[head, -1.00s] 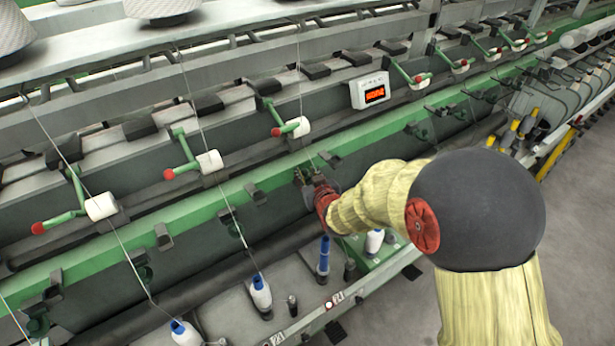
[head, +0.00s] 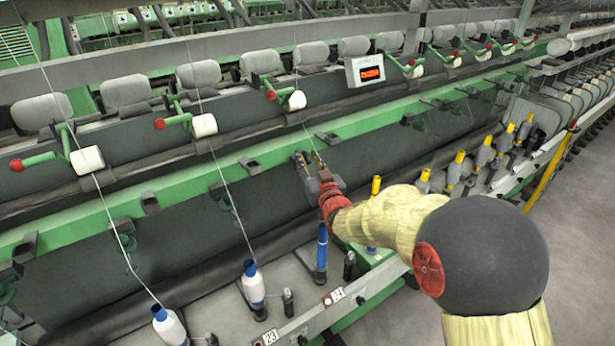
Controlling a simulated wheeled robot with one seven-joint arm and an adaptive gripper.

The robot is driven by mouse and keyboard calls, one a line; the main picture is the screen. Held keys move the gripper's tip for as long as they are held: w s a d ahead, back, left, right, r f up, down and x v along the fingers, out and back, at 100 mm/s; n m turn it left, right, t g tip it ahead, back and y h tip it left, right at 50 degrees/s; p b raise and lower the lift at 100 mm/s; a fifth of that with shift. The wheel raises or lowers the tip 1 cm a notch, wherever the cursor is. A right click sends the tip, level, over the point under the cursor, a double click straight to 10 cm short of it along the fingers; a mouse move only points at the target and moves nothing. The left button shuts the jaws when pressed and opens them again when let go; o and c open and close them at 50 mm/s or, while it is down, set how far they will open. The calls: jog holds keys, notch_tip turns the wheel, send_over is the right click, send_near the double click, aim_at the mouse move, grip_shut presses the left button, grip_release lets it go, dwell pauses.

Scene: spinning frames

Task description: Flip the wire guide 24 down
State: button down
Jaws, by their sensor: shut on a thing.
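My gripper (head: 307,163) is at the green rail (head: 385,122), above the blue empty tube (head: 322,250) at the label 24 (head: 337,294). It is shut on a small part at the rail, which I take to be wire guide 24. The fingers hide most of that part, so its tilt cannot be told. Other dark green wire guides hang along the rail to the left, such as one guide (head: 223,194) and another guide (head: 125,234).
Bobbins with white and blue yarn (head: 253,285) stand at the lower left. Threads run down from above. Red-knobbed levers with white rollers (head: 204,126) and a display box (head: 370,74) are behind the rail. The grey floor (head: 580,250) at the right is clear.

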jog(key=shift+s+f+m+t+y+b, duration=0.2)
jog(key=shift+f+t+b, duration=0.3)
jog(key=shift+b, duration=0.9)
jog(key=shift+s+f+m+t+y+b, duration=0.15)
jog(key=shift+f+t+b, duration=0.3)
jog(key=shift+b, duration=0.9)
jog(key=shift+s+d+f+m+t+b, duration=0.2)
jog(key=shift+f+m+t+b, duration=0.35)
jog(key=shift+t, duration=0.45)
jog(key=shift+s+d+f+m+t+b, duration=0.15)
jog(key=shift+m+t+b, duration=0.25)
jog(key=shift+t+b, duration=0.45)
jog(key=shift+s+d+f+m+t+b, duration=0.1)
jog(key=shift+s+f+m+t+b, duration=0.3)
jog(key=shift+t, duration=0.7)
jog(key=shift+w+f, duration=0.1)
jog(key=c, duration=1.7)
grip_release()
jog(key=shift+a, duration=0.1)
jog(key=shift+o, duration=0.2)
jog(key=v, duration=1.2)
